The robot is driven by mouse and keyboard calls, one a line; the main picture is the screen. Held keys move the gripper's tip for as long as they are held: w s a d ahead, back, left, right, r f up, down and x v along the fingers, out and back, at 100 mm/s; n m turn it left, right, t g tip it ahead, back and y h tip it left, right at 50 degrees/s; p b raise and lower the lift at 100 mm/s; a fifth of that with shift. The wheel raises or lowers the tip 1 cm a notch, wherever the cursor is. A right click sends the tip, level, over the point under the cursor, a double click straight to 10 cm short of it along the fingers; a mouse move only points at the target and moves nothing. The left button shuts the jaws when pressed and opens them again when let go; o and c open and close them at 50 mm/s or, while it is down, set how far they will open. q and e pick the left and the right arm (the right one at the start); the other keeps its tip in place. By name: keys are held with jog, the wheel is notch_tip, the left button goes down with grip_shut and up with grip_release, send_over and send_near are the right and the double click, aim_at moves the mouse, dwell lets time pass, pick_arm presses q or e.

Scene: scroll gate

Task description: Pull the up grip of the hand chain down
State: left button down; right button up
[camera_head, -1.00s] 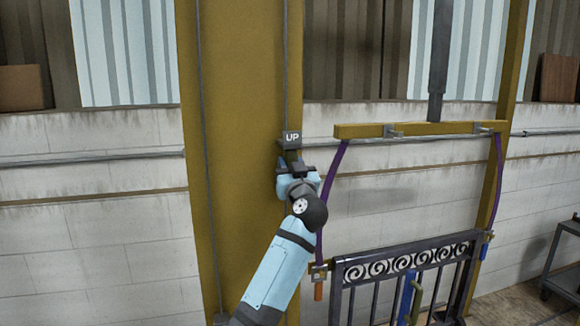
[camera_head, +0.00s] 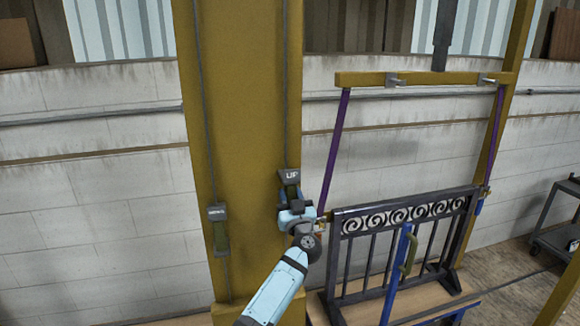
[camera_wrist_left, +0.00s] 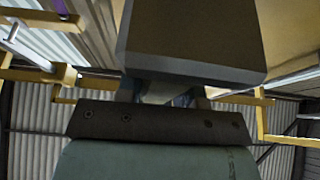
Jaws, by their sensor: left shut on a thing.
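The up grip (camera_head: 289,177) is a dark block lettered "UP" on a thin chain down the yellow column (camera_head: 240,100). My left gripper (camera_head: 291,201) is shut on the grip's lower part, just below the lettered block, and partly hides it. In the left wrist view, the grip's block (camera_wrist_left: 190,45) fills the upper middle, directly ahead of my left gripper (camera_wrist_left: 160,92). A second grip (camera_head: 218,228), with a dark block whose lettering is hard to read, hangs lower on the chain at the left. My right gripper is not in view.
A yellow lifting beam (camera_head: 430,78) hangs at the right, with straight purple slings (camera_head: 334,150) down to a dark scroll gate (camera_head: 400,225). The gate's left end is close to my left gripper. A cart (camera_head: 560,225) stands far right.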

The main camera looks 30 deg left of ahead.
pick_arm(q)
notch_tip(320, 180, down, 31)
jog(key=b, duration=1.2)
jog(key=shift+s+d, duration=0.15)
jog(key=shift+d, duration=0.05)
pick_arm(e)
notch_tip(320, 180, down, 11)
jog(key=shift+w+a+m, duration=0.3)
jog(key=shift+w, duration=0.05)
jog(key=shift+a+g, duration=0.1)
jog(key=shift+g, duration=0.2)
pick_arm(q)
jog(key=c, duration=1)
grip_release()
jog(key=shift+f, duration=0.1)
jog(key=shift+o, duration=1.2)
jog(key=shift+a, duration=0.1)
jog(key=shift+r, duration=0.2)
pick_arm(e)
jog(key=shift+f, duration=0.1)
pick_arm(q)
jog(key=shift+r, duration=0.1)
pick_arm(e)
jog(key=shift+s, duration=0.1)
